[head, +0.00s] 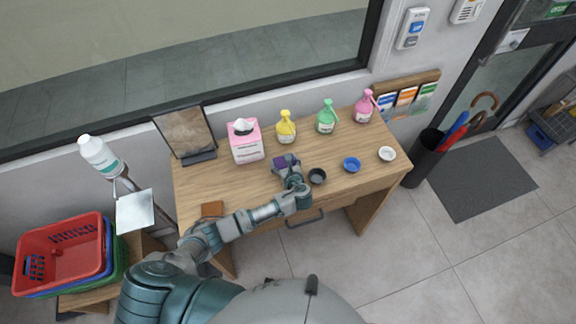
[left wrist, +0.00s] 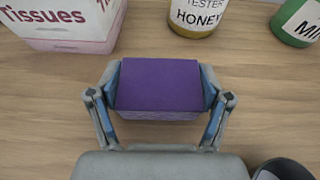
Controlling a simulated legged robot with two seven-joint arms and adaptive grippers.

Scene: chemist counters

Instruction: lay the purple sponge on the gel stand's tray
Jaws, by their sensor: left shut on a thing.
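The purple sponge (left wrist: 160,88) is a flat block held between both fingers of my left gripper (left wrist: 160,100). In the head view the sponge (head: 280,162) shows at the end of my left gripper (head: 287,166), over the middle of the wooden table. Whether it touches the tabletop I cannot tell. The gel stand, at the left of the head view, has a white bottle (head: 99,155) on top and a pale square tray (head: 134,211) below it. The tray looks empty. My right gripper is in neither view.
On the table (head: 225,185) stand a tissue box (head: 246,148), a yellow bottle (head: 286,130), green and pink bottles, and black (head: 317,176), blue (head: 352,165) and white bowls. A dark framed panel (head: 186,135) stands at the back left.

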